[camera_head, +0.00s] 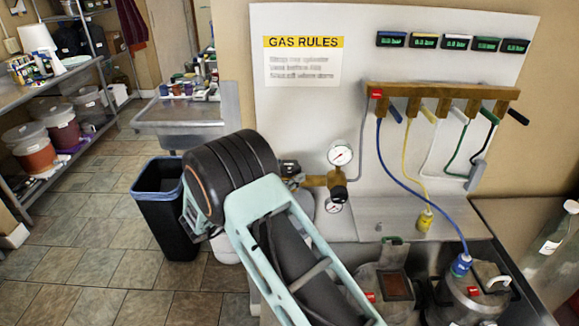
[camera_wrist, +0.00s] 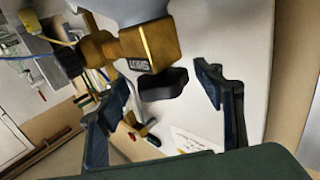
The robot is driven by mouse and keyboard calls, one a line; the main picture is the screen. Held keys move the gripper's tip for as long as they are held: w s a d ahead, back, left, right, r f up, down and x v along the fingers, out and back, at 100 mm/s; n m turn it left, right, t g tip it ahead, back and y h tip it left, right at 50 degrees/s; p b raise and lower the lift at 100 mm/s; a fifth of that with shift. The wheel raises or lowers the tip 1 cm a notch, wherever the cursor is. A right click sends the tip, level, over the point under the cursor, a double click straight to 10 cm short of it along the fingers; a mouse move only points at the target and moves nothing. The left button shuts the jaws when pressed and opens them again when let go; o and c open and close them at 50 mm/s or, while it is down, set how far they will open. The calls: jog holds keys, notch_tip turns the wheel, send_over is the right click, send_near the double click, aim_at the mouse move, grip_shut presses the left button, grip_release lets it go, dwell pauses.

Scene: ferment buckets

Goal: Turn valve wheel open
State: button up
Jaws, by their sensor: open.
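The valve has a brass body (camera_wrist: 150,45) with a dark label reading "SHUT" (camera_wrist: 139,64) in the wrist view. Its black valve wheel (camera_wrist: 163,84) sticks out below the brass. My gripper (camera_wrist: 164,86) is open, with one finger to the left of the wheel and one to the right. Gaps show between wheel and fingers, and I see no contact. In the head view my arm covers the gripper and much of the valve; the brass pipe (camera_head: 316,181) shows just right of the arm.
A pressure gauge (camera_head: 340,154) and a lower gauge (camera_head: 333,205) sit close right of the pipe. A black bin (camera_head: 165,215) stands on the floor at left.

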jog(key=shift+x, duration=0.95)
jog(key=shift+c, duration=0.2)
jog(key=c, duration=1.2)
jog(key=shift+o, duration=0.2)
